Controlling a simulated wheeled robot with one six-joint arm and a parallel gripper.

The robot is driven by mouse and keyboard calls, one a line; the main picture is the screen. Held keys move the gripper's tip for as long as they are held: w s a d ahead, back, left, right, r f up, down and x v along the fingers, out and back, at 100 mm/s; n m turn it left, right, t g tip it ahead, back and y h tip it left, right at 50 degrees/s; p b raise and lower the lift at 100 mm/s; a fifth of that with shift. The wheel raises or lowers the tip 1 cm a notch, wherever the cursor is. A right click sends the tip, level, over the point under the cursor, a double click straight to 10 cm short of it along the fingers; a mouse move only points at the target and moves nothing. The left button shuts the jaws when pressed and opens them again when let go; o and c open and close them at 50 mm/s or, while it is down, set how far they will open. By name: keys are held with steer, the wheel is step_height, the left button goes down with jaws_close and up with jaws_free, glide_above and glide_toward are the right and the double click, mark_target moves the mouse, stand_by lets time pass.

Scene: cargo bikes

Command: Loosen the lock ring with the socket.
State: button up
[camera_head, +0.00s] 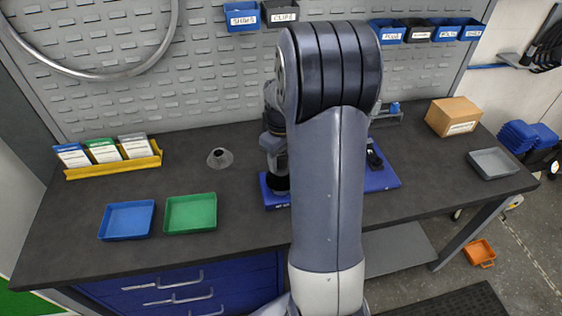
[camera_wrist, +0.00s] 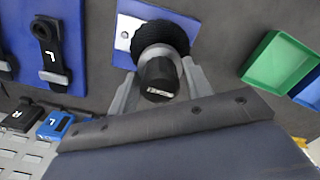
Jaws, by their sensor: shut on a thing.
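My gripper (camera_wrist: 160,82) is shut on a dark cylindrical tool with a small label on its end, which looks like the socket (camera_wrist: 158,74). A grey collar shows around it between the fingers. Directly below is a round black ribbed part (camera_wrist: 167,33), on a blue mat with a pale patch. The socket lines up over it; I cannot tell whether they are engaged. The lock ring itself is not distinguishable, hidden under the socket.
A crank arm marked L (camera_wrist: 52,55) lies on a blue mat. A green tray (camera_head: 190,213) and a blue tray (camera_head: 127,220) lie left on the bench. A grey cone-like part (camera_head: 219,158) stands behind them. A cardboard box (camera_head: 453,116) and a grey tray (camera_head: 492,163) are right.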

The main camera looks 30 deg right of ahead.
steer(key=n, duration=0.3)
steer(key=shift+f+n, duration=0.1)
steer(key=shift+n, duration=1.6)
steer(key=shift+s, duration=0.1)
steer(key=shift+n, duration=0.6)
steer(key=n, duration=0.3)
steer(key=shift+f+n, duration=0.1)
steer(key=shift+n, duration=1)
